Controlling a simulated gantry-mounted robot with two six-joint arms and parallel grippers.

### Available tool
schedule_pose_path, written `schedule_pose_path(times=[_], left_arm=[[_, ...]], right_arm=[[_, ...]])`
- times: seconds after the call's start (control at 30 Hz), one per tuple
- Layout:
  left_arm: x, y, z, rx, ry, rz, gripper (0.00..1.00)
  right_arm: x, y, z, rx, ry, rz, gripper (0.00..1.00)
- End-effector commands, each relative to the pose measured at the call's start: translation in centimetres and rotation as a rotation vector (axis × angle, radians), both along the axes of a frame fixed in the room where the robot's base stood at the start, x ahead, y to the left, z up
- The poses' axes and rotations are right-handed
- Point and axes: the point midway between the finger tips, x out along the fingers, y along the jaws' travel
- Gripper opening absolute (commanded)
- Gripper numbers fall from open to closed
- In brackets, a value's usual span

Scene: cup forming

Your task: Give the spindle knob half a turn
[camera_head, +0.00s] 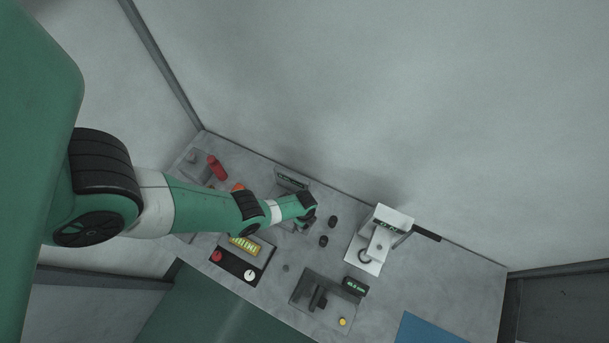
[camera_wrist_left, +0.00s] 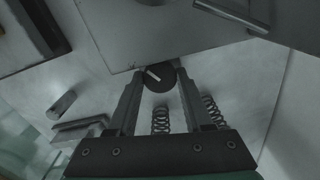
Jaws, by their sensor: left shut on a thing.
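The spindle knob (camera_wrist_left: 167,83) is round and black with a short white mark across its face. It shows in the left wrist view at the edge of a flat grey plate (camera_wrist_left: 150,30). The white mark runs slantwise, from upper left to lower right. My left gripper (camera_wrist_left: 159,78) is shut on the knob, with one finger on each side. In the head view my left arm reaches in from the left, and its gripper (camera_head: 307,216) is over the back middle of the bench. The knob is hidden there behind the gripper. My right gripper is in neither view.
A white machine (camera_head: 394,217) with a dark handle stands right of my left gripper. Two small black cylinders (camera_head: 333,221) lie between them. A dark control box (camera_head: 236,264) and a grey fixture (camera_head: 308,288) are in front. A red bottle (camera_head: 217,168) stands back left; a blue mat (camera_head: 428,332) lies front right.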

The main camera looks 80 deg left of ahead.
Motion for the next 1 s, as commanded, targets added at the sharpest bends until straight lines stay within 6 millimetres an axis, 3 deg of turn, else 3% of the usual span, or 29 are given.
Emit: schedule_pose_path(times=[1.0], left_arm=[[-0.01,0.0,-0.06,0.001,-0.001,0.621,0.0]], right_arm=[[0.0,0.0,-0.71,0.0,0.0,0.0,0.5]])
